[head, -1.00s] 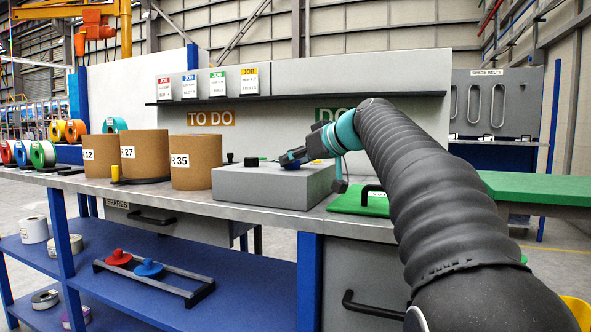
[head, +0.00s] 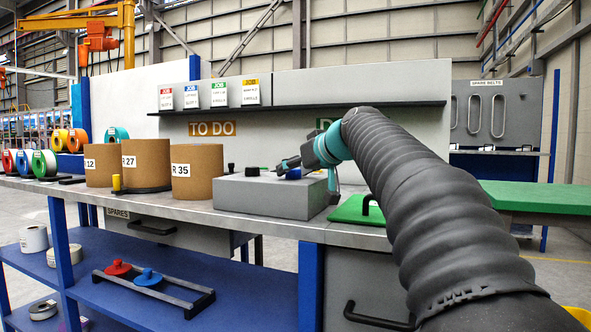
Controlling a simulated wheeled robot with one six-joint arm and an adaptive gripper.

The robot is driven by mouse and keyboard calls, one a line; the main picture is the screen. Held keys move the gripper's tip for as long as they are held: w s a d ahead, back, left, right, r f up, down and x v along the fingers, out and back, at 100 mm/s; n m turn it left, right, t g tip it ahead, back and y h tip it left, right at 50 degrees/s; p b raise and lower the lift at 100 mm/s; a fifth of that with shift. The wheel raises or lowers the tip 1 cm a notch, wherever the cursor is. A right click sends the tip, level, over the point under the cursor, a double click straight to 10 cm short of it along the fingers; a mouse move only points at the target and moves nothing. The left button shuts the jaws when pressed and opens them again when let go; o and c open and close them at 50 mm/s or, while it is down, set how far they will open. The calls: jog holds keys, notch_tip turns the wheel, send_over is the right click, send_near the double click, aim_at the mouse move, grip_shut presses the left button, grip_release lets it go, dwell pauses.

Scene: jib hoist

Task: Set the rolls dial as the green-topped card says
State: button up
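The green-topped JOB card (head: 219,94) stands on the black shelf in the head view; its small print is too fine to read. A grey box (head: 262,199) sits on the bench and carries small black knobs: a front one (head: 252,172) and one farther left (head: 231,168). A blue piece (head: 293,173) shows on the box top beside my gripper. I cannot tell which of these is the rolls dial, and no markings are legible.
Brown rolls (head: 194,175) stand left of the box. A green panel with a black handle (head: 356,210) lies to its right, under my arm. The shelf (head: 300,107) runs behind. Other JOB cards stand beside the green-topped one. The lower blue shelf holds a rack (head: 155,290).

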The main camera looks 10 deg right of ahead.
jog(key=v, duration=1.2)
jog(key=shift+f, duration=0.15)
dwell(0.3)
jog(key=s+a+f+m+g+h+p, duration=0.1)
jog(key=s+a+f+g+h+p, duration=0.1)
jog(key=s+f, duration=1.1)
jog(key=s+a+f+m+g+h+p, duration=0.2)
jog(key=s+a+f+g+p, duration=0.2)
jog(key=s+f, duration=1)
notch_tip(320, 180, down, 8)
jog(key=shift+a+r+g+h+p, duration=0.2)
jog(key=shift+a+g+h+p, duration=0.1)
jog(key=shift+a+g+p, duration=0.15)
